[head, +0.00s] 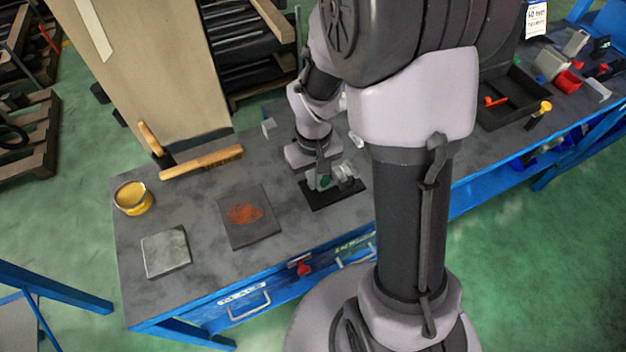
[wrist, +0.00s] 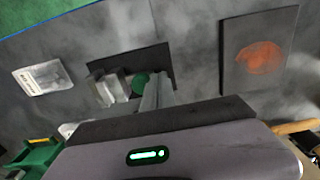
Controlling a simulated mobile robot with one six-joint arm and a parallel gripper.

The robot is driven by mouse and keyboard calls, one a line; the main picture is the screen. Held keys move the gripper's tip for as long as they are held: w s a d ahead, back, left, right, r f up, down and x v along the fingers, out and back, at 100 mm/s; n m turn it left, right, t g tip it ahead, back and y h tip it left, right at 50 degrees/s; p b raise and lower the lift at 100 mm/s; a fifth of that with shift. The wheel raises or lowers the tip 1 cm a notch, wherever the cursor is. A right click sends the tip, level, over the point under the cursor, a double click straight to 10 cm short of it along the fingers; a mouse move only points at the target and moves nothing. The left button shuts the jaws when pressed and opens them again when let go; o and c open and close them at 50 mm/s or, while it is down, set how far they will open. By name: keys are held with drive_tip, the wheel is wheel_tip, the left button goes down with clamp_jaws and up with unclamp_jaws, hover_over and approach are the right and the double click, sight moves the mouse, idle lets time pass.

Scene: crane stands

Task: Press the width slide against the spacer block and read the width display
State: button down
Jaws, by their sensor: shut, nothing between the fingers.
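A small fixture with grey blocks (head: 346,172) stands on a black base plate (head: 335,195) on the bench. In the wrist view the grey blocks (wrist: 112,88) sit beside a round green part (wrist: 140,83) on the black base (wrist: 128,62). I cannot tell which block is the width slide and which the spacer block. No width reading is legible. My gripper (head: 322,184) points down at the fixture. In the wrist view my gripper (wrist: 157,88) is shut and empty, its fingers close beside the green part; I cannot tell whether they touch it.
A dark plate with an orange-brown patch (head: 243,213), a grey square slab (head: 166,252), a yellow tin (head: 132,197) and a wooden handle (head: 201,162) lie left of the fixture. A black tray (head: 512,97) is at right. A white labelled card (wrist: 42,76) lies near the fixture.

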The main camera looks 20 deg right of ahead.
drive_tip(key=r+p, duration=0.2)
drive_tip(key=a+r+p, duration=0.1)
drive_tip(key=r, duration=0.2)
drive_tip(key=shift+r+p, duration=0.15)
drive_tip(key=shift+p, duration=0.25)
